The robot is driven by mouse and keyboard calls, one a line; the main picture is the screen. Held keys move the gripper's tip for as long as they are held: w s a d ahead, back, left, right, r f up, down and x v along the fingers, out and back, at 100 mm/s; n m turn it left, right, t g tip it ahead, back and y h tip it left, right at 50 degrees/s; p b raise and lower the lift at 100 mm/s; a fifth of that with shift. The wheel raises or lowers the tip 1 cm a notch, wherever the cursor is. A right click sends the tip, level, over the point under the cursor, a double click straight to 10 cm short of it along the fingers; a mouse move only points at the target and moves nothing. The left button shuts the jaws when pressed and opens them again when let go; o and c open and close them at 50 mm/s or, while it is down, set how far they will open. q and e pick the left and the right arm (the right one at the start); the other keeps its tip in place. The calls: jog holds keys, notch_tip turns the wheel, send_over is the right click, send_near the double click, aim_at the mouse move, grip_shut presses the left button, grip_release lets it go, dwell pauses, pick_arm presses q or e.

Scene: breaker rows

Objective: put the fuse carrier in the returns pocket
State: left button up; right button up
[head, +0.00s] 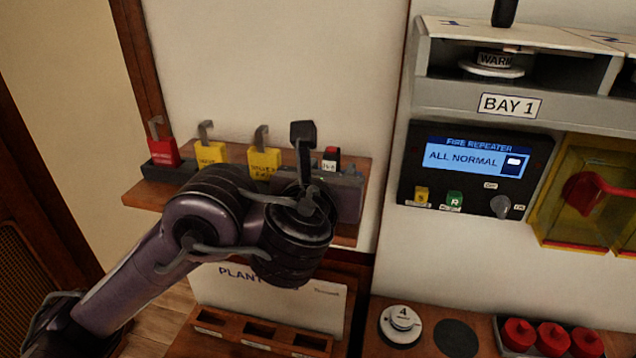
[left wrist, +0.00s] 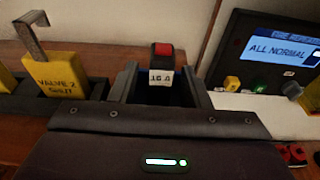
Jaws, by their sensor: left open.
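The fuse carrier (head: 331,159) stands upright at the right end of the wooden shelf, with a red top and a white "16 A" label. It also shows in the left wrist view (left wrist: 162,66). My left gripper (left wrist: 161,85) is open, with one finger on either side of the carrier; I cannot tell whether they touch it. In the head view my left gripper (head: 333,183) and arm hide the carrier's lower part. Below the shelf is a wooden rack with several pockets (head: 260,329); their small labels are unreadable, so I cannot tell which is the returns pocket. My right gripper is not in view.
A red padlock (head: 163,152) and yellow padlocks (head: 210,153) stand left of the carrier on the shelf (head: 148,195). A fire repeater panel (head: 475,170) is on the wall to the right. A round white "4" piece (head: 400,322) and red caps (head: 552,339) sit lower right.

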pick_arm(q)
jog(key=p+v, duration=0.5)
jog(key=v, duration=0.6)
